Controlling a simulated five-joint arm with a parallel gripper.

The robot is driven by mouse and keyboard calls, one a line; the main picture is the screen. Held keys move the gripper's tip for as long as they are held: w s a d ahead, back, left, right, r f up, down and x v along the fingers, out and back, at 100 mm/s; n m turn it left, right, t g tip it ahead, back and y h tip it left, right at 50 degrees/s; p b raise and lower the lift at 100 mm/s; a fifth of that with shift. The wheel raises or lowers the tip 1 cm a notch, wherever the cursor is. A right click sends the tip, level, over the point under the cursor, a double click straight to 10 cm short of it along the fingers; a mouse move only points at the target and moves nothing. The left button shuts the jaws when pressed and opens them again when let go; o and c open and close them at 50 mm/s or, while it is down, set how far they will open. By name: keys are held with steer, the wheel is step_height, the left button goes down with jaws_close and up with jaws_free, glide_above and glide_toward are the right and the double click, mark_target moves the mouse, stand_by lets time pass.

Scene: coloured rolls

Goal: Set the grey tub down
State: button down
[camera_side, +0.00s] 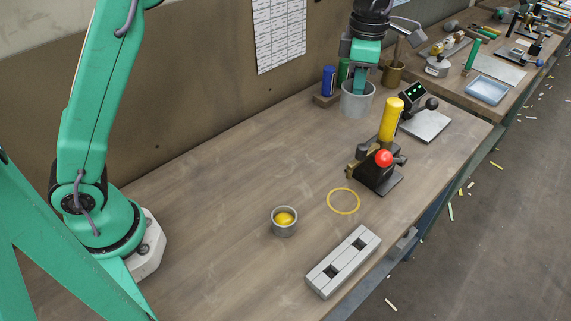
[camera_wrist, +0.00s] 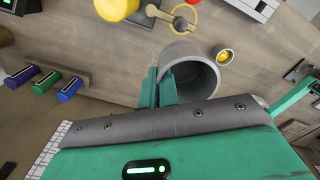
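The grey tub (camera_side: 358,104) is an open, empty-looking cylinder at the back of the bench in the side view. My gripper (camera_side: 360,82) points down at its rim. In the wrist view the tub (camera_wrist: 196,60) opens to the right of my gripper (camera_wrist: 158,88). The two green fingers straddle the tub's near wall, one outside and one at the inside, and look shut on it. The tub looks upright. I cannot tell whether its base touches the bench.
A rack with blue (camera_side: 329,79) and green rolls (camera_side: 344,68) stands close left of the tub. A black fixture (camera_side: 377,175) with a yellow roll and red knob is in front. A yellow ring (camera_side: 343,201), small cup (camera_side: 284,228) and grey slotted block (camera_side: 344,262) lie nearer. The left bench is clear.

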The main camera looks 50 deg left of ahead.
steer(key=n, duration=0.2)
glide_above(339, 156)
steer(key=f, duration=0.2)
steer(key=shift+f, duration=10.3)
steer(key=shift+f, duration=0.15)
steer(key=c, duration=1.7)
jaws_free()
step_height(339, 156, up, 12)
steer(key=shift+r, duration=0.15)
